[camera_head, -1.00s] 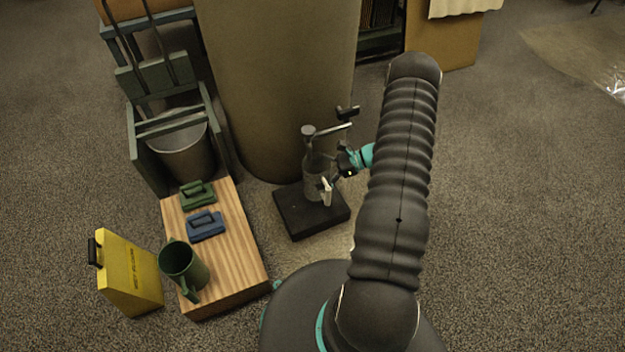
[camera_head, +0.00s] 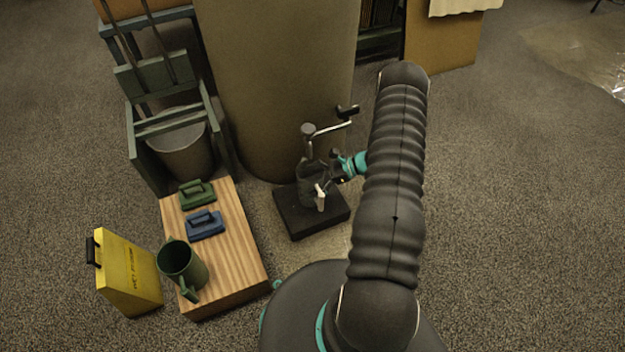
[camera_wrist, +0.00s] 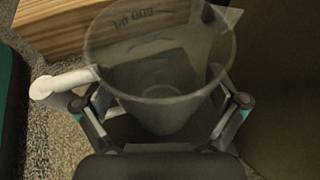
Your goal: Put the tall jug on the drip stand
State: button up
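The tall jug (camera_head: 306,188) is clear grey with a white handle. In the wrist view the jug (camera_wrist: 160,105) fills the space between my fingers, with print near its rim and its handle to the left. My gripper (camera_head: 333,176) reaches it from the right and is shut around its sides; it also shows in the wrist view (camera_wrist: 165,118). The drip stand has a black square base (camera_head: 322,222) and an upright with a bent arm and a tap-like end. The jug is upright over the base; I cannot tell whether its bottom touches.
A large brown cylinder (camera_head: 270,90) is close behind the stand. Open floor lies right.

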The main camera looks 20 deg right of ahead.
jog(key=shift+r, duration=0.1)
jog(key=v, duration=1.2)
dwell(1.3)
